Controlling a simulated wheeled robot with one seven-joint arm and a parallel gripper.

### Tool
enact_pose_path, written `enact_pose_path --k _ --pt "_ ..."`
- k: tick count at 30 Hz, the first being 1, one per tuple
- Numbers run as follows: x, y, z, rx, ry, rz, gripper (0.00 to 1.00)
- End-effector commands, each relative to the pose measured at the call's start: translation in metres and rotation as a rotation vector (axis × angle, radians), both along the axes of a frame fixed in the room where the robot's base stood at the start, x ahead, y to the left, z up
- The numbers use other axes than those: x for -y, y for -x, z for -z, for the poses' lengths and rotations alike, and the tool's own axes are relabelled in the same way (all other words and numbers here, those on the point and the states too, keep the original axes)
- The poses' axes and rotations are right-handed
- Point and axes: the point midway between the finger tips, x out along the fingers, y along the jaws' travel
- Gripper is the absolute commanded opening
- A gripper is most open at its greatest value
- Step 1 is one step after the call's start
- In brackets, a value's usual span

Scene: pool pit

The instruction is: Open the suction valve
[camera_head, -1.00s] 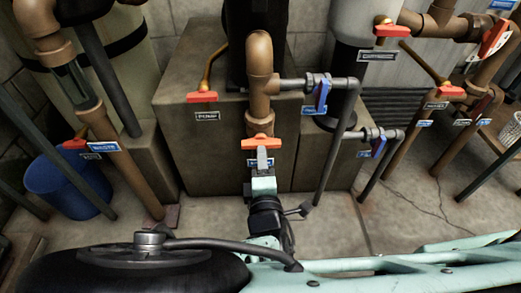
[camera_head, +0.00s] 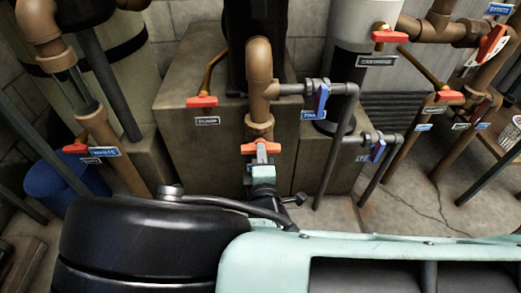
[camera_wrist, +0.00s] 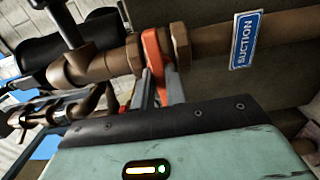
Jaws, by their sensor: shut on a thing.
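The suction valve handle (camera_head: 248,149) is an orange-red lever on a brown pipe (camera_head: 260,68), below its elbow. In the head view it lies crosswise to the pipe. My gripper (camera_head: 262,156) is at the middle of the handle and hides part of it. In the wrist view the handle (camera_wrist: 152,48) stands across the pipe beside a brown collar, and my gripper (camera_wrist: 161,82) is shut on its near part. A blue SUCTION label (camera_wrist: 246,40) sits on the pipe to the right.
Other orange handles stand nearby, at the PUMP label (camera_head: 202,102) and the WASTE label (camera_head: 76,147). A blue-handled valve (camera_head: 321,101) is to the right of the pipe. A blue bucket (camera_head: 58,180) is at the left. Bare floor (camera_head: 400,215) lies at the right.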

Motion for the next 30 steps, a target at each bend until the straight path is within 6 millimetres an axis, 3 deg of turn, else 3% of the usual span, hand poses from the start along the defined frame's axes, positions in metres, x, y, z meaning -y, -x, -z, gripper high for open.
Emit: enact_pose_path --k 10,30 --pt "0.0 0.0003 -0.0028 -0.003 0.071 -0.001 0.0" --pt "0.0001 0.0006 -0.0011 -0.036 1.03 -0.001 0.0"
